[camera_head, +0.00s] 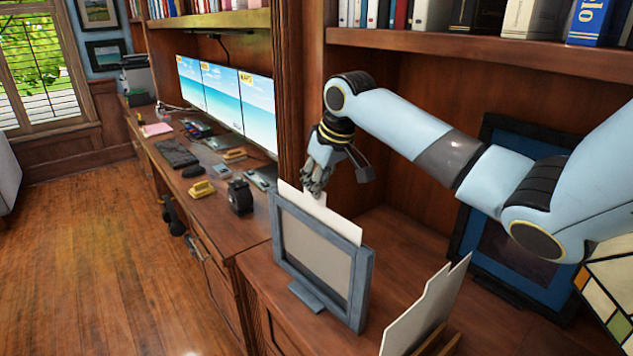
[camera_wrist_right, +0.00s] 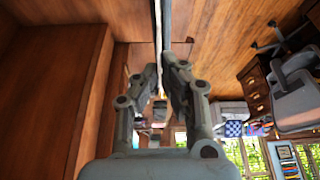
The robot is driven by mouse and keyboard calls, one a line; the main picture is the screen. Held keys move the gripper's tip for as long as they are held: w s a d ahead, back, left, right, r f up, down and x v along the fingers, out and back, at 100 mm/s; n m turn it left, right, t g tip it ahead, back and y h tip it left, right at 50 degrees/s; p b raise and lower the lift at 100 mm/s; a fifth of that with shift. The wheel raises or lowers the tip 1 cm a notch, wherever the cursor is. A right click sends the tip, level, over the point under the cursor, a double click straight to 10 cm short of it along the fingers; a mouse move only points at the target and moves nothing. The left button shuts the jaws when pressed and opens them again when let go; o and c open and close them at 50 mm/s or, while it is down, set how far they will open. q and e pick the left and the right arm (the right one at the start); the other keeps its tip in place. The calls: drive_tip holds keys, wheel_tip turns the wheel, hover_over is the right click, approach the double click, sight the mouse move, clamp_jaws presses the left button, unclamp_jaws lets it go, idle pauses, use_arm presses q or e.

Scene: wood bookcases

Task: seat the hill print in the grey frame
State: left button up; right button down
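The grey frame (camera_head: 358,290) stands upright on its foot on the low wooden counter, its opening showing plain grey-beige. A thin white-sided panel, taken to be the hill print (camera_head: 338,222), sticks up above the frame's top edge. I cannot tell whether its lower part is in the frame or behind it, and its picture is hidden. My right gripper (camera_head: 317,188) is at the panel's top edge. In the right wrist view my right gripper (camera_wrist_right: 162,72) has its fingertips close on both sides of the thin panel edge (camera_wrist_right: 158,30). My left gripper is not in view.
More white panels (camera_head: 428,308) stand in a wooden rack (camera_head: 437,343) at front right. A dark blue frame (camera_head: 462,238) stands behind, near a stained-glass lamp (camera_head: 612,285). A shelf of books (camera_head: 480,45) overhangs. The desk to the left holds monitors (camera_head: 222,95) and a black tape dispenser (camera_head: 240,196).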

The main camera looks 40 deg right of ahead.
sight(316, 202)
drive_tip(key=shift+f+b, duration=0.8)
drive_tip(key=shift+f, duration=1.3)
drive_tip(key=c, duration=2)
unclamp_jaws()
drive_tip(key=shift+f, duration=0.1)
drive_tip(key=o, duration=0.6)
drive_tip(key=v, duration=1.2)
